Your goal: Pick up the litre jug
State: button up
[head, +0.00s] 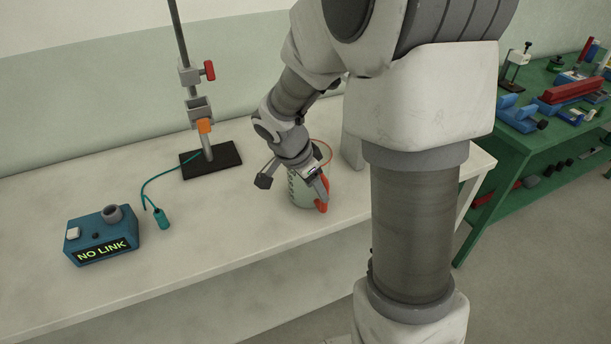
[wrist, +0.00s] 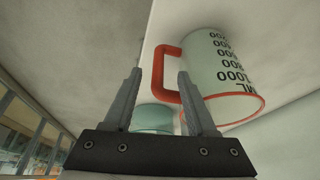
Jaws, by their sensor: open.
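The litre jug (head: 299,193) stands on the pale bench in the head view, pale green with dark markings, partly hidden by my gripper. Its red handle (head: 323,196) is on the right there. In the wrist view the jug (wrist: 228,72) appears inverted at the right, with a red rim, volume numbers and a red handle (wrist: 160,68). My gripper (head: 319,190) is at the handle side of the jug. In the wrist view the open fingers (wrist: 159,74) have the handle between them in the picture; I cannot tell whether they touch it.
A clamp stand on a black base (head: 212,160) and a blue box reading NO LINK (head: 101,236) stand to the left. A teal probe (head: 161,218) lies between them on its cable. A green bench (head: 530,150) with tools is at the right. The front bench area is clear.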

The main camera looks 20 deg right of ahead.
aim_at(324, 210)
jog(key=shift+d+x, duration=0.15)
jog(key=shift+x, duration=1.45)
jog(key=shift+d+x, duration=0.15)
jog(key=shift+x, duration=1.4)
jog(key=shift+r, duration=0.15)
grip_shut()
